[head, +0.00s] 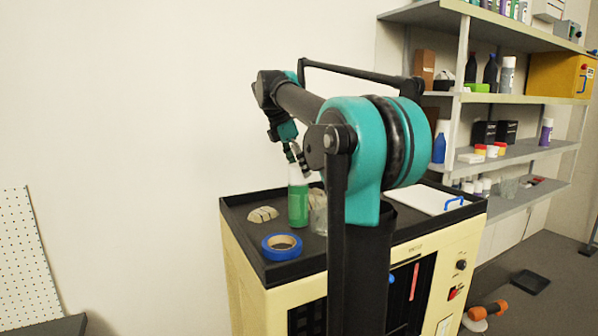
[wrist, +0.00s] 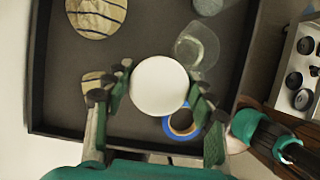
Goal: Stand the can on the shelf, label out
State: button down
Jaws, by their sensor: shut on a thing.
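The can (head: 298,204) is green with a white top and is upright over the black tray top of the cream cabinet; I cannot tell whether its base touches the tray. In the wrist view I look down on its round white top (wrist: 158,85). My gripper (wrist: 160,91) is shut on it, with a green-padded finger on each side. In the head view my gripper (head: 297,164) points down at the can's top. Which way its label faces is not clear. The shelf unit (head: 510,94) stands at the right with several boards holding bottles, boxes and cans.
A blue tape roll (head: 282,246), a striped pale lump (head: 263,214) and a clear glass (head: 318,222) are close to the can. A white board (head: 425,198) lies at the tray's right. An orange tool (head: 486,312) and a black tray (head: 530,281) lie on the floor.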

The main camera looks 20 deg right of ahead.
jog(key=shift+f, duration=0.7)
jog(key=c, duration=0.6)
grip_release()
jog(key=shift+o, duration=0.2)
